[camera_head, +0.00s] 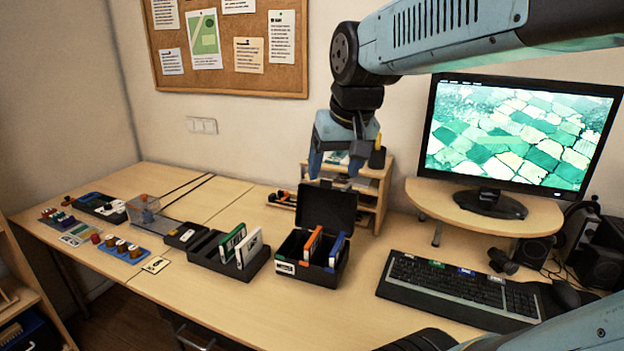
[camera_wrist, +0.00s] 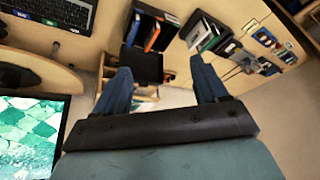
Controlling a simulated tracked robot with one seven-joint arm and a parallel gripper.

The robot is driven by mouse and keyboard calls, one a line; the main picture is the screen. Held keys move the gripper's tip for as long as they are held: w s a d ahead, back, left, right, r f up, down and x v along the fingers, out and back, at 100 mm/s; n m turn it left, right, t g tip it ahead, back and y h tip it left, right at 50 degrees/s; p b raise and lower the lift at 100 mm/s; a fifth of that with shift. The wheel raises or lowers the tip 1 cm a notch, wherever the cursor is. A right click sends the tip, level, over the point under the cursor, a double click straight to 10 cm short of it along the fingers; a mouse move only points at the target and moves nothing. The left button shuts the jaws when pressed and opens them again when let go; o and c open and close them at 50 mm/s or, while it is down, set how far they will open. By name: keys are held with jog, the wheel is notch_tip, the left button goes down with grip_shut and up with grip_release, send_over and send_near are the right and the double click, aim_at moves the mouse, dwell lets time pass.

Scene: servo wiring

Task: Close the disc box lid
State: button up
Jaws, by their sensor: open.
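The disc box (camera_head: 302,272) is a black box on the desk, left of the keyboard. Its lid (camera_head: 329,206) stands raised at the back of the box. An orange disc case (camera_head: 312,244) and a blue one (camera_head: 336,248) stand inside. My gripper (camera_head: 336,178) is open and empty, above and behind the raised lid in the head view, apart from it as far as I can tell. In the wrist view my gripper (camera_wrist: 167,80) shows both blue fingers spread, with the lid (camera_wrist: 142,65) and the box (camera_wrist: 151,30) beyond them.
A black rack (camera_head: 230,256) with upright cases stands left of the box. A wooden shelf unit (camera_head: 374,190) is behind it. The monitor (camera_head: 515,130) and keyboard (camera_head: 455,285) are to the right. Bare desk lies in front of the box.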

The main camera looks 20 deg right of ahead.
jog(key=w+d+f+m+g, duration=0.1)
jog(key=w+d+m+g, duration=0.3)
jog(key=w, duration=1)
jog(key=w+d+m, duration=0.2)
jog(key=w+d, duration=0.5)
jog(key=w, duration=0.7)
jog(key=w+d+f+m, duration=0.1)
jog(key=w+d+f, duration=0.3)
jog(key=w+f, duration=0.25)
jog(key=shift+g, duration=0.4)
jog(key=f, duration=1.2)
jog(key=shift+w+a+f, duration=0.1)
jog(key=shift+w+f, duration=0.25)
jog(key=shift+f, duration=0.05)
jog(key=shift+c, duration=0.3)
